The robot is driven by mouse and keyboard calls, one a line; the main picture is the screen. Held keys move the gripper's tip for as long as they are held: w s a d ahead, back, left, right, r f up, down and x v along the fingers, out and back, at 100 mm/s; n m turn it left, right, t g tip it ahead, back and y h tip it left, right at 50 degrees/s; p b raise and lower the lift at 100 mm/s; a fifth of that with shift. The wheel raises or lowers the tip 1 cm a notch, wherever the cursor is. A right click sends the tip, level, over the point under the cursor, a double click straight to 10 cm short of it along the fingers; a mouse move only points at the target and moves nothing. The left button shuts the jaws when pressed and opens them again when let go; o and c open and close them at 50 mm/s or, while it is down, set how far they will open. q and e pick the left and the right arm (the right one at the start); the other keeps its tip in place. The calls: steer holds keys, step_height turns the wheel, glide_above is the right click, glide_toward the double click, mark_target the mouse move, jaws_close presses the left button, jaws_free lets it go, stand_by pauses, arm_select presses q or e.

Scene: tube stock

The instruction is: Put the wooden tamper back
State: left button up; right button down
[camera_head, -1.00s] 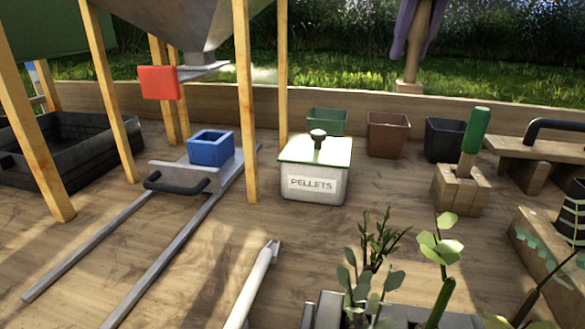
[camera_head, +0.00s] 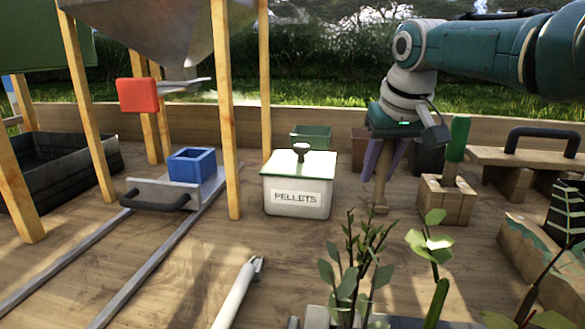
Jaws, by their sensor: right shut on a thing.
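My right gripper (camera_head: 381,172) comes in from the upper right, pointing down. Its purple fingers are shut on the wooden tamper (camera_head: 380,190), which hangs upright between them with its wider foot at the bottom. The tamper is in front of the brown and dark pots, between the pellets box and the wooden block. I cannot tell whether its foot touches the bench. My left gripper is not in view.
A wooden block (camera_head: 446,200) with a green-handled tool (camera_head: 458,138) stands just right of the tamper. The white pellets box (camera_head: 297,190) is to the left. Leafy plants (camera_head: 357,265) rise in front. A blue pot (camera_head: 192,165) sits on a sliding carriage. Bare bench (camera_head: 205,265) shows at centre left.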

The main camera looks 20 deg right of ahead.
mark_target(382, 172)
steer(key=c, duration=1.1)
jaws_free()
steer(key=shift+f, duration=0.1)
steer(key=o, duration=0.5)
steer(key=shift+r+p, duration=0.45)
steer(key=shift+r, duration=0.15)
steer(key=p+v, duration=0.2)
steer(key=v, duration=0.1)
steer(key=shift+s+r+p, duration=0.15)
steer(key=shift+r+p, duration=0.05)
steer(key=shift+p, duration=0.15)
steer(key=p+v, duration=0.1)
steer(key=v, duration=0.6)
steer(key=shift+s+r, duration=0.25)
steer(key=shift+r, duration=0.05)
steer(key=shift+a, duration=0.1)
